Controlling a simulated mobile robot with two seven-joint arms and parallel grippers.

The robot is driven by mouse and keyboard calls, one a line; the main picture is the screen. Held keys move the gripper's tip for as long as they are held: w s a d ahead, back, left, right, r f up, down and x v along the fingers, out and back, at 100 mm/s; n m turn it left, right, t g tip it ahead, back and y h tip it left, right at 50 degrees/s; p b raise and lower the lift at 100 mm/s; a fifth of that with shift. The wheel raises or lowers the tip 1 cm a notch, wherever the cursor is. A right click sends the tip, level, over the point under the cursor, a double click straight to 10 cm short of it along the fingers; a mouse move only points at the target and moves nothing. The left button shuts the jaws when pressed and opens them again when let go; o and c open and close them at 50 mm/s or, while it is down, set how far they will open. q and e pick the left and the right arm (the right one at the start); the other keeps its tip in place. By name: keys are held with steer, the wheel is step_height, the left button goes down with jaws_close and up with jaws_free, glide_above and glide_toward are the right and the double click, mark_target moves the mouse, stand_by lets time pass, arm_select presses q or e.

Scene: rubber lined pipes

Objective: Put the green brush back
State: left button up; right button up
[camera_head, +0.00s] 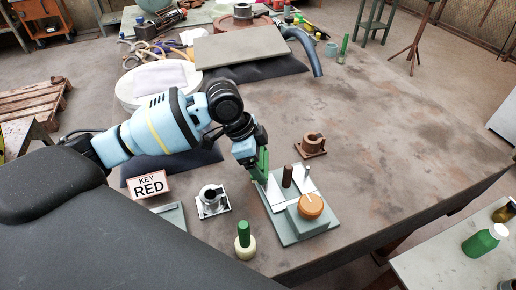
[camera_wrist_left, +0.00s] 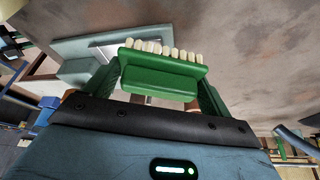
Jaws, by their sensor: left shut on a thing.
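The green brush (camera_wrist_left: 160,78) with a row of pale bristles is between the fingers of my left gripper (camera_wrist_left: 158,88) in the left wrist view. The gripper is shut on it. In the head view my left gripper (camera_head: 259,168) is at the left edge of a grey-green board (camera_head: 292,233), close beside its white strip. Only a narrow green part shows there, and I cannot tell brush from finger. Whether the brush touches the board is unclear. My right gripper is not in view.
The board carries a brown peg (camera_head: 287,176) and an orange knob (camera_head: 311,205). The table's right side is clear.

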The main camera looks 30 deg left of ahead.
arm_select(q)
steer(key=w+a, duration=0.1)
steer(key=w, duration=0.1)
steer(key=w+a, duration=0.3)
steer(key=w, duration=0.1)
steer(key=shift+w+a+f, duration=0.15)
steer(key=shift+w+f, duration=0.2)
steer(key=shift+w, duration=0.05)
steer(key=shift+w+a+f, duration=0.1)
steer(key=shift+f, duration=1.65)
steer(key=shift+f, duration=0.15)
steer(key=o, duration=0.8)
steer(key=shift+o, duration=0.2)
steer(key=v, duration=1.2)
